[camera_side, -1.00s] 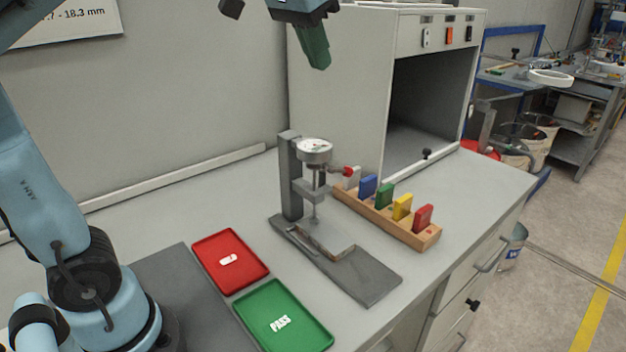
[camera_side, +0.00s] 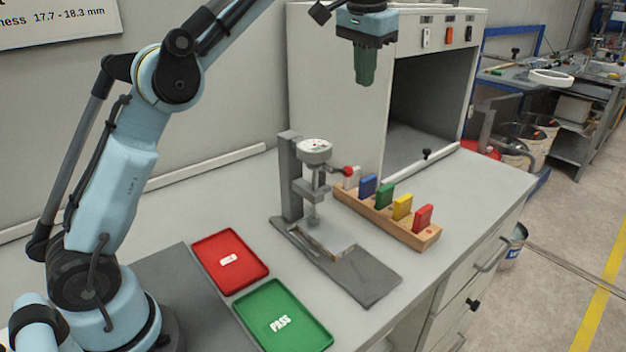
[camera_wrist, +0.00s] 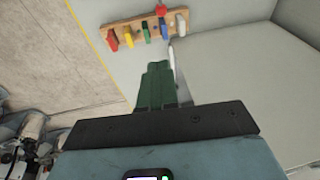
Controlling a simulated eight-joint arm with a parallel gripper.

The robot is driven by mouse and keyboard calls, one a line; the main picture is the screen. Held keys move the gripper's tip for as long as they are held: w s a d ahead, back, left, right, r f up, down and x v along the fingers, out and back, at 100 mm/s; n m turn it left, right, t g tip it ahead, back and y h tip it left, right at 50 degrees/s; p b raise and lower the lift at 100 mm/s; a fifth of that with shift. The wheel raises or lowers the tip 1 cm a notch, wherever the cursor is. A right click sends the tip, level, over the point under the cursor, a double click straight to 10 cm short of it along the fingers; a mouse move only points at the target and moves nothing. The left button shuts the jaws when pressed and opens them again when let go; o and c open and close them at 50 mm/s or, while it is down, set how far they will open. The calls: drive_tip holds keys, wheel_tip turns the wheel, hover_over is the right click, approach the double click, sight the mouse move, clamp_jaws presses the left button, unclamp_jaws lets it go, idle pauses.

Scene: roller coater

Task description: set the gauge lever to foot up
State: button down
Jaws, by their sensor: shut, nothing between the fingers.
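The thickness gauge (camera_side: 291,185) stands upright on a grey base plate, with a round dial (camera_side: 314,151) at its top. Its lever has a red knob (camera_side: 347,171) that sticks out to the right, near the wooden rack; in the wrist view a red knob (camera_wrist: 160,10) shows at the top edge by the rack. A flat pale plate (camera_side: 330,240) lies under the gauge's spindle. My gripper (camera_side: 365,80) has green fingers, shut and empty, pointing down high above and to the right of the gauge. It also shows in the wrist view (camera_wrist: 158,70).
A wooden rack (camera_side: 420,238) with several coloured blocks stands right of the gauge. A red tray (camera_side: 205,262) and a green tray (camera_side: 255,318) lie to the left and front. A grey cabinet (camera_side: 345,100) with an open bay rises behind.

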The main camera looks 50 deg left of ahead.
approach(350, 168)
drive_tip(key=shift+w+x, duration=0.15)
drive_tip(key=shift+x, duration=1.5)
drive_tip(key=shift+w+x, duration=0.15)
drive_tip(key=shift+x, duration=1.5)
drive_tip(key=shift+a+f+g, duration=0.1)
drive_tip(key=shift+f+g, duration=0.4)
drive_tip(key=shift+f, duration=0.5)
